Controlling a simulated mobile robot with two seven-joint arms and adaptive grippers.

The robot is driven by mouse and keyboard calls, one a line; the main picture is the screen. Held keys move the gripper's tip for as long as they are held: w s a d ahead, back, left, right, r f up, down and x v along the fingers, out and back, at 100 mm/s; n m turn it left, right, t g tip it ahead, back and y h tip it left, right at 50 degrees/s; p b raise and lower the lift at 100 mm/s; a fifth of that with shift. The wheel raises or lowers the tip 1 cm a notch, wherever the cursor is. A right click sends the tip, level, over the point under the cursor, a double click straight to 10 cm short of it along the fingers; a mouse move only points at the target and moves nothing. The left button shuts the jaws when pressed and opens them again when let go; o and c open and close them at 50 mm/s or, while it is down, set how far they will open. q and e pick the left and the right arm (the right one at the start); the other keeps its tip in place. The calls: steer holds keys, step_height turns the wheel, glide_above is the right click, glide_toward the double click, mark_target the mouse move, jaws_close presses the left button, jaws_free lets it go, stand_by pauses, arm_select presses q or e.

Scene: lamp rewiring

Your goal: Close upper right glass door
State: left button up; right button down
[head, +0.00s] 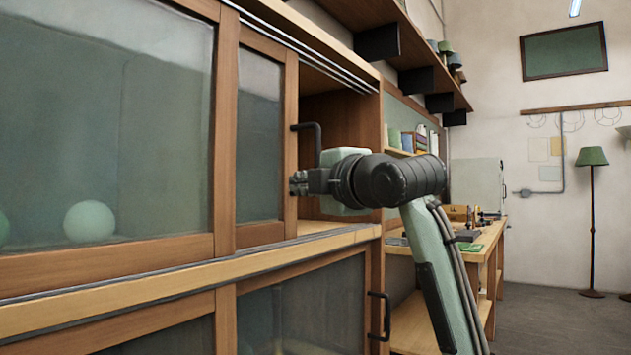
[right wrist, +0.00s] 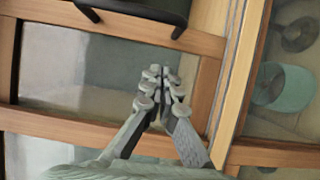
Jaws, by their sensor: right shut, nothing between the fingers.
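The upper right glass door (head: 259,135) is a wood-framed sliding pane, partly overlapped by the upper left glass door (head: 110,120). An open gap (head: 340,130) shows the cabinet's inside to its right. The door's black bar handle (head: 309,143) is on its right stile and also shows at the top of the right wrist view (right wrist: 130,10). My left gripper is not in view.
A wooden ledge (head: 190,283) runs below the upper doors. A lower glass door with a black handle (head: 379,316) sits beneath. Pale globes (head: 89,221) are behind the upper left glass. A workbench (head: 480,248) and a green floor lamp (head: 592,157) stand farther right.

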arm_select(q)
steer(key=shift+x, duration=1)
arm_select(e)
steer(key=shift+w+d, duration=0.4)
steer(key=shift+w, duration=0.25)
steer(key=shift+w+d, duration=0.35)
steer(key=shift+w, duration=0.35)
steer(key=shift+w+d, duration=0.4)
steer(key=shift+w, duration=0.25)
arm_select(q)
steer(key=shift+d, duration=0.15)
steer(key=shift+p, duration=0.3)
arm_select(e)
steer(key=shift+d+r, duration=0.1)
